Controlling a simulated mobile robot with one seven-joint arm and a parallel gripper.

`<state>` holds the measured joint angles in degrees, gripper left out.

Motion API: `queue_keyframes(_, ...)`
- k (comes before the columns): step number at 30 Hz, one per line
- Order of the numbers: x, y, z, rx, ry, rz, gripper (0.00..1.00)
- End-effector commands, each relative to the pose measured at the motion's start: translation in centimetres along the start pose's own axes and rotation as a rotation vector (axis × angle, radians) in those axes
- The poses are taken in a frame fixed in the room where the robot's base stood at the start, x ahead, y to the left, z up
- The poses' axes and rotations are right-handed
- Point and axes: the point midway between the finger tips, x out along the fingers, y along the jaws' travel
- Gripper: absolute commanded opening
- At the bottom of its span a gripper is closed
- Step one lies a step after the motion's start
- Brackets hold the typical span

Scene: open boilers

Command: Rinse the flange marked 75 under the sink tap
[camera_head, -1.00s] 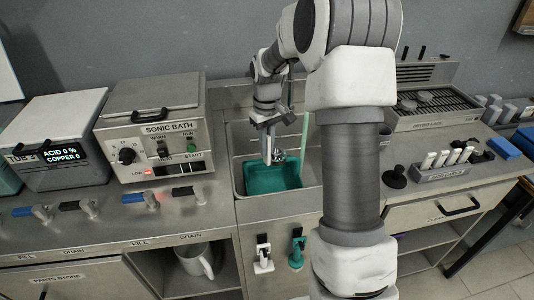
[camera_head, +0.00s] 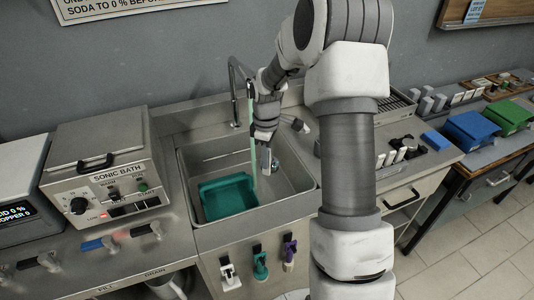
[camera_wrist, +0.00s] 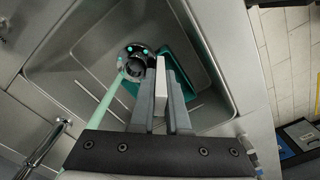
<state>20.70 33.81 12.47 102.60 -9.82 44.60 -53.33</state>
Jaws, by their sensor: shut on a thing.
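My gripper (camera_head: 267,150) points down over the sink (camera_head: 184,168). It is shut on a small round metal flange (camera_head: 273,165), held above the basin. In the wrist view the flange (camera_wrist: 137,66) is a dark ring with a central opening, at the left of my fingertips (camera_wrist: 163,68). A pale strip shows between the fingers. No number is readable on the flange. The tap (camera_head: 233,92) stands at the back of the sink, and a pale green stream (camera_head: 251,135) falls from it. The stream (camera_wrist: 103,103) reaches the flange's left side in the wrist view; contact is unclear.
A teal tray (camera_head: 226,197) sits in the basin's left part. The sonic bath (camera_head: 100,165) stands left of the sink. Racks and white pieces (camera_head: 395,152) stand on the right counter, partly behind my arm.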

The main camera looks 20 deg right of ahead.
Motion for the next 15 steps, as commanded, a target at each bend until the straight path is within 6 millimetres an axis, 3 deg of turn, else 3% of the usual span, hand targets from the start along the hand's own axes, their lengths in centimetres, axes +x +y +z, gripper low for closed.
queue_keyframes(15,4.1,0.0,0.0,-0.010,0.000,0.001,0.00)
